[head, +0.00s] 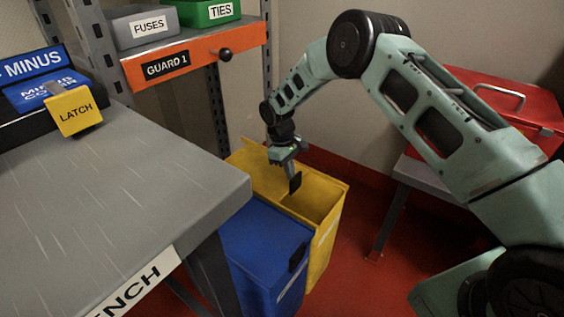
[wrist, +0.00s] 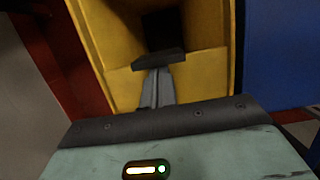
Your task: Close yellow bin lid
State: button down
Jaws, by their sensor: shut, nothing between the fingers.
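The yellow bin (head: 325,226) stands on the red floor, and its top is open, with the dark inside showing. Its yellow lid (head: 262,172) appears raised at the back, toward the wall. My gripper (head: 295,184) is shut and empty, pointing down over the bin opening near the lid. In the wrist view my gripper (wrist: 158,62) shows in front of the yellow bin (wrist: 215,75), with the dark opening beyond the fingertips. I cannot tell whether the fingers touch the lid.
A blue bin (head: 262,250) with a closed top stands directly beside the yellow bin. The grey bench (head: 120,180) is at the left. An orange shelf (head: 195,55) holds grey and green boxes. A red case (head: 495,105) sits on a stand at the right.

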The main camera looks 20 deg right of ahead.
jog(key=s+d+p, duration=0.6)
jog(key=s+d, duration=0.3)
jog(key=s, duration=0.3)
jog(key=shift+s, duration=0.25)
jog(key=shift+d, duration=0.1)
jog(key=w+a+r+p, duration=0.1)
jog(key=a+r+p, duration=0.35)
jog(key=r, duration=0.55)
jog(key=a+r+p, duration=0.3)
jog(key=r+p, duration=0.2)
jog(key=r, duration=0.5)
jog(key=s+a+r+t+y+p, duration=0.1)
jog(key=s+a+r+p, duration=0.2)
jog(key=r, duration=0.4)
jog(key=s+a+r, duration=0.3)
jog(key=a+r, duration=0.1)
jog(key=r, duration=0.2)
jog(key=s+a+r+p, duration=0.1)
jog(key=s+r+p, duration=0.1)
jog(key=s+r, duration=0.6)
jog(key=s+a+r+t+y+p, duration=0.1)
jog(key=s+a+r+p, duration=0.1)
jog(key=s+r, duration=0.7)
jog(key=s+p, duration=0.1)
jog(key=s, duration=0.2)
jog(key=shift+s+a+n+p, duration=0.25)
jog(key=shift+s+n+p, duration=0.05)
jog(key=shift+s, duration=0.1)
